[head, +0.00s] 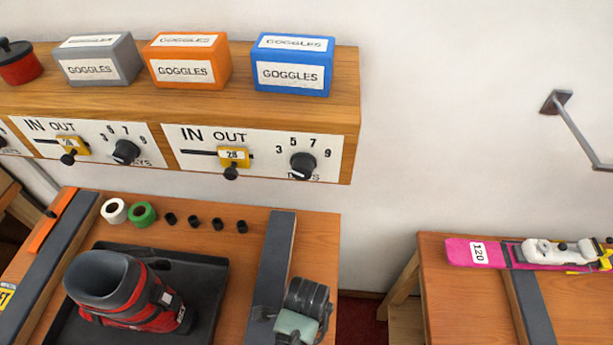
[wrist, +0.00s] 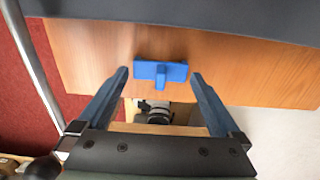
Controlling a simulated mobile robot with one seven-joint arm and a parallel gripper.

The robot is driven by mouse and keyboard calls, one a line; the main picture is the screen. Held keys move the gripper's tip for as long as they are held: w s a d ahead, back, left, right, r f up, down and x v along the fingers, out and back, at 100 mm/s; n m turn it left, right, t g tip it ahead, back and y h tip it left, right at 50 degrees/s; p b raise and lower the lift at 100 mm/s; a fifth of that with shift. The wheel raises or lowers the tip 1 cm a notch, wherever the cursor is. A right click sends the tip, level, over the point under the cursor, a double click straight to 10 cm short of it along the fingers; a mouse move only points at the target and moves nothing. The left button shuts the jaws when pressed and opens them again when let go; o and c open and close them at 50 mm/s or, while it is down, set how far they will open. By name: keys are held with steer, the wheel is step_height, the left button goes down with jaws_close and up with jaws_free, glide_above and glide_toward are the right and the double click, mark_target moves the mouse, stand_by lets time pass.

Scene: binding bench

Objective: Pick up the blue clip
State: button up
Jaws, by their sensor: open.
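The blue clip (wrist: 172,72) shows in the wrist view, near the upper middle, against a wooden surface. It is a flat bar with a short stub pointing down in the picture. My gripper (wrist: 160,76) is open, with one dark finger on each side of the clip in the picture. Gaps show between the clip and both fingertips. I cannot tell how far the clip is from the fingertips in depth. I do not make out the blue clip or the gripper's fingers in the head view.
A red and grey boot (head: 115,290) stands on a black tray (head: 212,272) on the left bench. Above it is a wooden shelf (head: 200,107) with goggles boxes. A pink ski (head: 460,252) lies on the right bench. A dark strip (wrist: 190,18) runs along the wrist view's top.

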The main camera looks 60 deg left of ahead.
steer(key=shift+f, duration=0.6)
steer(key=c, duration=1)
